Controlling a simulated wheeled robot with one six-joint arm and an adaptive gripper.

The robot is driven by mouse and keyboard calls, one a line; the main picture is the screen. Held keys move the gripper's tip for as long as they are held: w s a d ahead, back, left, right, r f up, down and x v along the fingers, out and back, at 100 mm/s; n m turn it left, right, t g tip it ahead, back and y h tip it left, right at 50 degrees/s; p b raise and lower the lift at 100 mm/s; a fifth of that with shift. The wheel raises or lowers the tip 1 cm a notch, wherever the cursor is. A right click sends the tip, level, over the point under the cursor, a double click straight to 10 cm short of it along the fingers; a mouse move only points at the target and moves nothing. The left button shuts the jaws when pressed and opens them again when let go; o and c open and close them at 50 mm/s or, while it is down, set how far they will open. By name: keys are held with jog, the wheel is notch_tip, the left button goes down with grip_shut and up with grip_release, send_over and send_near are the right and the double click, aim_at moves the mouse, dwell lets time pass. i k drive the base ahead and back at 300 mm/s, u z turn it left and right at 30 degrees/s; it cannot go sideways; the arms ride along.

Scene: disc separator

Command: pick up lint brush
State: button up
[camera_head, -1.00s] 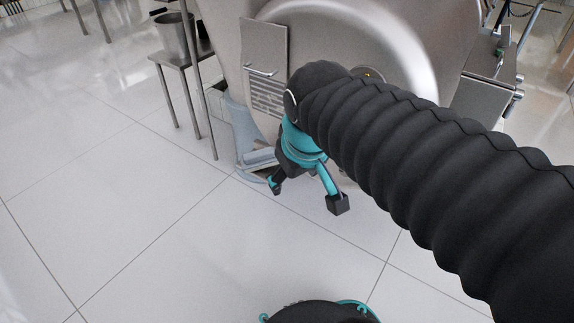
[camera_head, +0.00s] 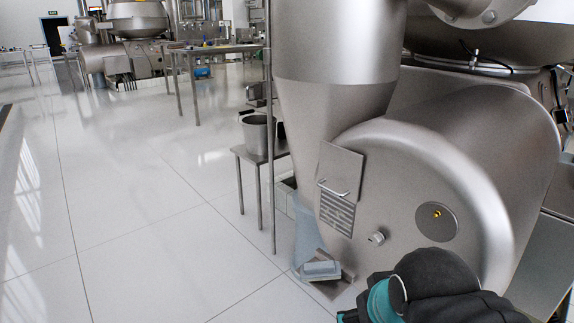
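I cannot make out a lint brush for certain. A small grey-blue block-like object (camera_head: 322,269) lies on a flat metal piece at the foot of the large steel machine, and it is too small to tell whether it is the brush. My gripper (camera_head: 348,317) is at the bottom edge, right of and nearer than that object. Only its teal and black upper part shows, and its fingertips are cut off by the frame. I cannot see anything held in it.
The large steel separator (camera_head: 415,185) fills the right side, with a hatch and handle (camera_head: 338,172) on its front. A metal bucket (camera_head: 259,135) stands on a small steel table (camera_head: 247,156) left of it. The white tiled floor (camera_head: 150,220) at left is clear.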

aim_at(331, 269)
jog(key=u, duration=0.05)
jog(key=k, duration=0.5)
jog(key=u, duration=2.2)
jog(key=i, duration=1.55)
jog(key=z, duration=2.4)
